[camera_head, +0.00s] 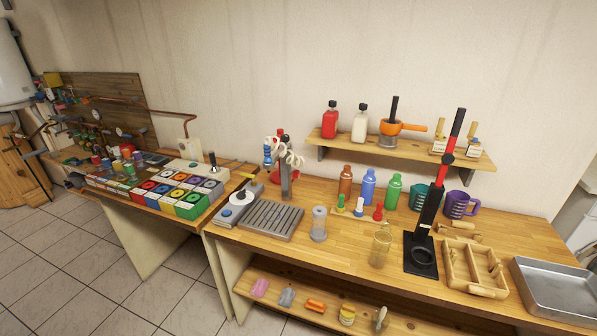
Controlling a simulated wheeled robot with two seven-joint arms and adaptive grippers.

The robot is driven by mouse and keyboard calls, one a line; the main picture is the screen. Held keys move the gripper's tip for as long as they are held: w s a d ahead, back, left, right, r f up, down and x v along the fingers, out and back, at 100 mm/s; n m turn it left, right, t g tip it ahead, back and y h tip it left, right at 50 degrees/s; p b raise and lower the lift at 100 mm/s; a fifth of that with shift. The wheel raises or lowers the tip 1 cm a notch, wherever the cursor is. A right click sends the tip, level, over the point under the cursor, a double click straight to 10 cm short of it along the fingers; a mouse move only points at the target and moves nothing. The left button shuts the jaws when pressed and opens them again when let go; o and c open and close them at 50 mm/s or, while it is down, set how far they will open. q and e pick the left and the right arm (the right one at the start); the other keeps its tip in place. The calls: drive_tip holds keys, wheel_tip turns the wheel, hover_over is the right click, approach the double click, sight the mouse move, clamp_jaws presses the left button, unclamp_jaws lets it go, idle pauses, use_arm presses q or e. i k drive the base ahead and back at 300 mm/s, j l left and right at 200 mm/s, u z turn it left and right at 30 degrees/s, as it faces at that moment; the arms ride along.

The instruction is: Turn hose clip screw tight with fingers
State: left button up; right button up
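Neither of my grippers is in view. I cannot make out a hose clip or its screw at this size. Small red and blue parts (268,156) show beside the coil; whether any is a clip, I cannot tell. On the far left, copper pipes (150,108) with gauges and valves run across a brown board (105,95); clips there are too small to tell.
A shelf (400,151) hangs above. Tiled floor (60,270) is open at left.

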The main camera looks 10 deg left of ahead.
sight(296, 174)
drive_tip(key=i+l+u, duration=0.2)
drive_tip(key=i+l, duration=0.2)
drive_tip(key=l, duration=0.25)
drive_tip(key=i+l+u, duration=0.1)
drive_tip(key=i+l, duration=0.1)
drive_tip(key=l, duration=0.1)
